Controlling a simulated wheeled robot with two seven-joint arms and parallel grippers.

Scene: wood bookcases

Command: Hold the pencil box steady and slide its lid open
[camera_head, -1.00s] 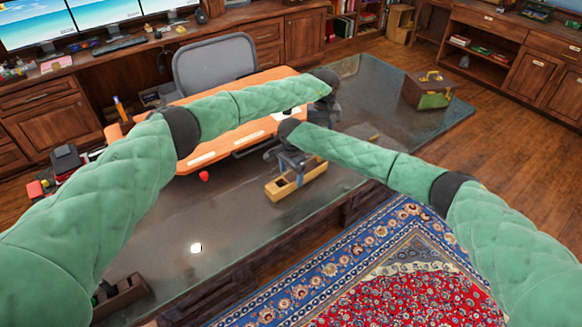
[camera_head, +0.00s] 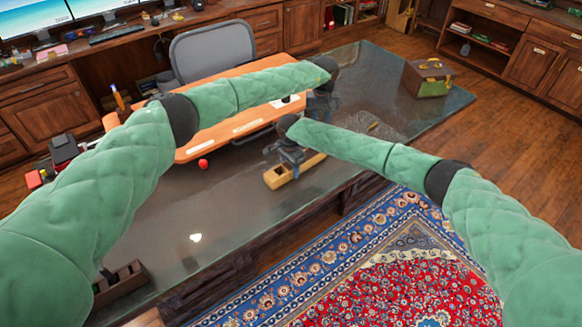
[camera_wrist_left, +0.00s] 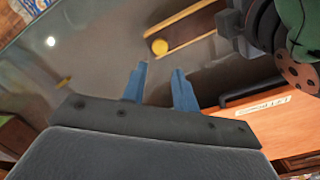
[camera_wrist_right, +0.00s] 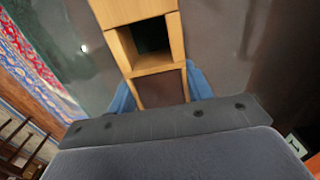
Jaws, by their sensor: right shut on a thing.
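The wooden pencil box (camera_head: 312,162) lies on the glass-topped desk. My right gripper (camera_head: 290,160) is over its middle in the head view. In the right wrist view the box (camera_wrist_right: 174,37) runs between the blue fingertips of my right gripper (camera_wrist_right: 160,90), which is shut on it. A dark opening shows in its top, with a brown panel nearer the gripper; I cannot tell whether that is the lid. My left gripper (camera_wrist_left: 158,85) is open and empty, its fingers apart. The box (camera_wrist_left: 185,14), with a yellow round spot, is beyond them. In the head view the left fingertips are hidden.
A brown-green case (camera_head: 428,78) stands at the desk's right end. A dark tray (camera_head: 120,284) is at front left. The front desk glass (camera_head: 225,210) is mostly clear.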

